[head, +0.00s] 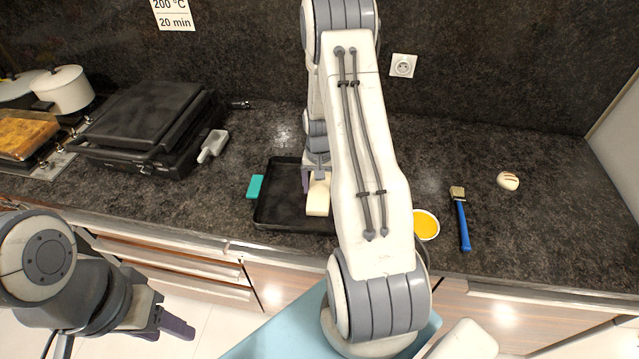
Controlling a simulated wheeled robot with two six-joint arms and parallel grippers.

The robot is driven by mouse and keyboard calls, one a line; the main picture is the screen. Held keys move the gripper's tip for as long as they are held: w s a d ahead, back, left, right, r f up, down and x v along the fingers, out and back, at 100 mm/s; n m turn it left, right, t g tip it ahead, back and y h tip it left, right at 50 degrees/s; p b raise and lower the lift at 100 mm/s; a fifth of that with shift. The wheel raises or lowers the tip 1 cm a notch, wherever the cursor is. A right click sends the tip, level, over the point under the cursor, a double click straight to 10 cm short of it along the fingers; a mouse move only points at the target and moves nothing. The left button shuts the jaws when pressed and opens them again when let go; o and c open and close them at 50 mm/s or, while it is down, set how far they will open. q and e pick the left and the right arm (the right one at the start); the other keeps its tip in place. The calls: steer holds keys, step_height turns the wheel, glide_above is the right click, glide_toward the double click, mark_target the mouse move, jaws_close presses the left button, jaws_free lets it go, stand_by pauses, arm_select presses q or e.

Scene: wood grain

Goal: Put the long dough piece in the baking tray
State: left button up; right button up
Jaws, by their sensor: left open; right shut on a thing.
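The long dough piece (318,199) is pale and lies lengthwise over the black baking tray (276,206). My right gripper (318,182) is shut on its far end. I cannot tell whether the dough touches the tray floor. My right arm hides the right part of the tray. My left gripper (172,324) is open and empty, low at the left in front of the counter, away from the tray.
A teal block (255,187) sits by the tray's left edge. A black grill (150,125) stands left. To the right are a bowl of yellow liquid (426,224), a blue-handled brush (462,222) and a scored round dough piece (508,181). The back right counter is clear.

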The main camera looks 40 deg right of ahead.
mark_target(319, 189)
steer(key=shift+f, duration=0.2)
steer(key=o, duration=1.6)
steer(key=shift+c, duration=0.2)
steer(key=shift+r, duration=0.1)
steer(key=shift+r, duration=0.2)
steer(key=shift+w+d+r, duration=0.1)
steer(key=shift+r, duration=0.25)
step_height(319, 189, up, 11)
steer(key=b, duration=0.3)
